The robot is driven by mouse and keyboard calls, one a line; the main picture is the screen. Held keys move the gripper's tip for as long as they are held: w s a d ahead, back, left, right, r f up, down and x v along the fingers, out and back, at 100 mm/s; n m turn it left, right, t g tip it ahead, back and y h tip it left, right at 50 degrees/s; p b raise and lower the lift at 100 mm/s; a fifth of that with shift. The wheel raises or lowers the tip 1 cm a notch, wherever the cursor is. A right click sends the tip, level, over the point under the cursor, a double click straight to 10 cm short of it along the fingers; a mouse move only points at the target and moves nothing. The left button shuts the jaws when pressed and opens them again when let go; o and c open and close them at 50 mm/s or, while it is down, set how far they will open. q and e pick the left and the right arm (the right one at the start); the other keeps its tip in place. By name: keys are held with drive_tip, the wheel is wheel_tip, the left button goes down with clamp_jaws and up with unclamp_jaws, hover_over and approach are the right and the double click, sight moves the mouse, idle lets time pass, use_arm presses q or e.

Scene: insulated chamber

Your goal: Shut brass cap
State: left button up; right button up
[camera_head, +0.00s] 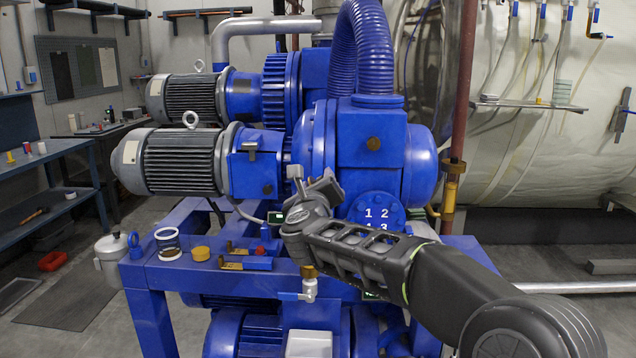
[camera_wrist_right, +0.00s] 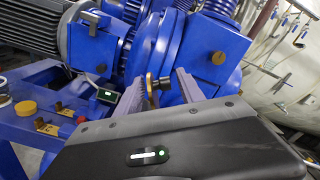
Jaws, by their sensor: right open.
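My right gripper (camera_head: 311,184) reaches in front of the blue pump housing, its two grey fingers apart. In the right wrist view, the fingers of this gripper (camera_wrist_right: 159,88) stand open on either side of a small brass cap (camera_wrist_right: 150,88) with a dark stub beside it. The cap lies between the fingers in the picture; I cannot tell whether either finger touches it. In the head view I cannot make this cap out behind the gripper. A brown-brass plug (camera_head: 373,143) sits higher on the blue housing. My left gripper is not in view.
A brown vertical pipe (camera_head: 460,100) stands right of the pump.

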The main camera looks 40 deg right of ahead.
drive_tip(key=b+v, duration=0.1)
drive_tip(key=v, duration=0.4)
drive_tip(key=shift+s+a, duration=0.25)
drive_tip(key=shift+s, duration=0.1)
drive_tip(key=shift+c, duration=0.5)
